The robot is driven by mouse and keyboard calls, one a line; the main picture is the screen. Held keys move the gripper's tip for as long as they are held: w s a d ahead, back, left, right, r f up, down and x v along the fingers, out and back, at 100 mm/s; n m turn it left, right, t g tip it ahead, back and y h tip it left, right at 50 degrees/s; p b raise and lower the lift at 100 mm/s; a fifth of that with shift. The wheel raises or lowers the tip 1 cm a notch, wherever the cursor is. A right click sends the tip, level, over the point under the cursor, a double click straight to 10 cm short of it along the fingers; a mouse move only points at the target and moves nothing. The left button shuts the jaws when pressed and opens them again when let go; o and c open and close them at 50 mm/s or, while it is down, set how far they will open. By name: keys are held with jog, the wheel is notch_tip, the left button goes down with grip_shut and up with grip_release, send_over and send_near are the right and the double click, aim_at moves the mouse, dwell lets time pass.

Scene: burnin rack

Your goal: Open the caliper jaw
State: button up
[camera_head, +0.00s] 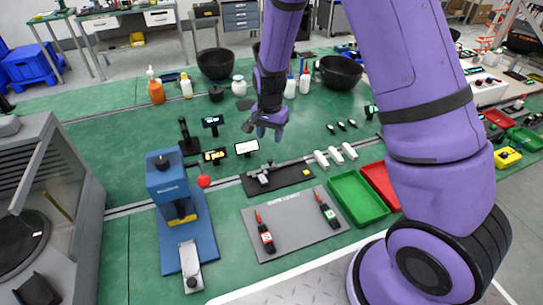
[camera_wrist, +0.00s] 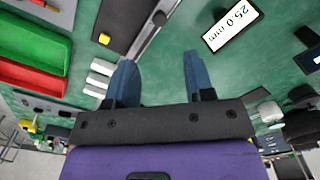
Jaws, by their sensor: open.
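The caliper (camera_head: 264,176) lies on a black plate (camera_head: 293,174) in the middle of the green table. In the wrist view part of its metal bar (camera_wrist: 150,38) and a dark round knob on it show at the top, beyond my fingers; the rest is cut off. I cannot tell how far its jaw is open. A white display reading 25.0 mm (camera_wrist: 232,25) stands beside it. My gripper (camera_head: 265,130) is above the table, behind the caliper in the head view. Its two blue fingers (camera_wrist: 158,62) are apart with nothing between them.
A blue press (camera_head: 172,190) stands left of the caliper. Green (camera_head: 357,198) and red (camera_head: 380,186) trays and several white blocks (camera_head: 335,154) are to the right. Small displays stand behind.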

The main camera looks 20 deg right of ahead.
aim_at(270, 160)
notch_tip(270, 160, down, 10)
jog(key=shift+f, duration=0.15)
dwell(0.3)
jog(key=shift+c, duration=0.2)
